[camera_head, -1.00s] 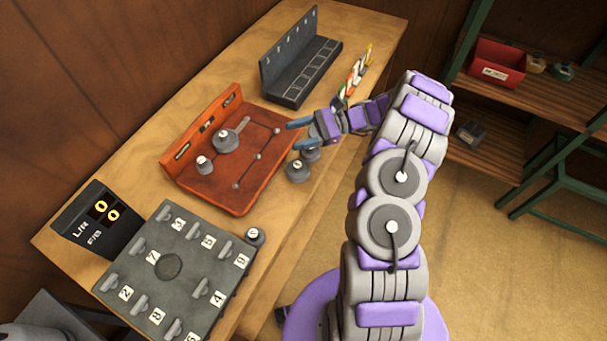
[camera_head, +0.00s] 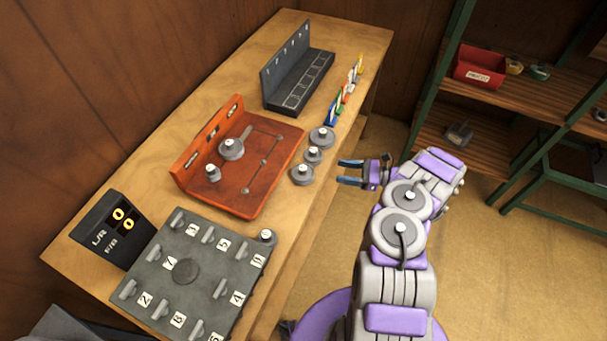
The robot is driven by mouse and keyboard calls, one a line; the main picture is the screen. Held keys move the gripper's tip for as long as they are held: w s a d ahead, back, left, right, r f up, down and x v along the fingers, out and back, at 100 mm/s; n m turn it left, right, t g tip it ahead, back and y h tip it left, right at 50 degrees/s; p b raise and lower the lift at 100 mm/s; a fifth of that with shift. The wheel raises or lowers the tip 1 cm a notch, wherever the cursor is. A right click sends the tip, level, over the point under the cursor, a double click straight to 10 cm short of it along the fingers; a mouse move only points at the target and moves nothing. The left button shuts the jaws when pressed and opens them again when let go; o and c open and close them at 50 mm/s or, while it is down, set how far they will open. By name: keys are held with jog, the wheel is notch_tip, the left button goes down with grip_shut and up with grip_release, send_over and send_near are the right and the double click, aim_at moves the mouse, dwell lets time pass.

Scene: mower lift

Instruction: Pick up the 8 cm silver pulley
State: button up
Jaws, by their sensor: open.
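Three silver pulleys stand in a row along the bench's right edge: a far one (camera_head: 321,138), a middle one (camera_head: 313,156) and a near one (camera_head: 302,175). The far and near ones look wider than the middle one. Two more, a larger pulley (camera_head: 231,150) and a smaller pulley (camera_head: 213,174), are on the orange tray. Another small pulley (camera_head: 267,238) is by the grey numbered board. Size marks are too small to read, so I cannot tell which is 8 cm. My gripper (camera_head: 349,172) is open and empty, right of the row, its blue fingers pointing left toward the near pulley without touching.
The orange tray (camera_head: 277,179) with pegs lies left of the row. A dark slotted rack (camera_head: 306,83) and coloured tools (camera_head: 345,91) are farther back. The grey numbered board (camera_head: 207,262) and a score display (camera_head: 107,231) are in front. Green-framed shelves (camera_head: 502,98) stand right, beyond open floor.

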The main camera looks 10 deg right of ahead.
aim_at(307, 169)
jog(key=x, duration=0.8)
jog(key=shift+w+a+b, duration=0.2)
jog(key=shift+a+b, duration=0.1)
jog(key=shift+a, duration=0.05)
jog(key=shift+s+b+x, duration=0.15)
jog(key=shift+x, duration=1.25)
jog(key=shift+s+b+x, duration=0.15)
jog(key=shift+x, duration=1.3)
jog(key=shift+f, duration=0.1)
jog(key=c, duration=1.1)
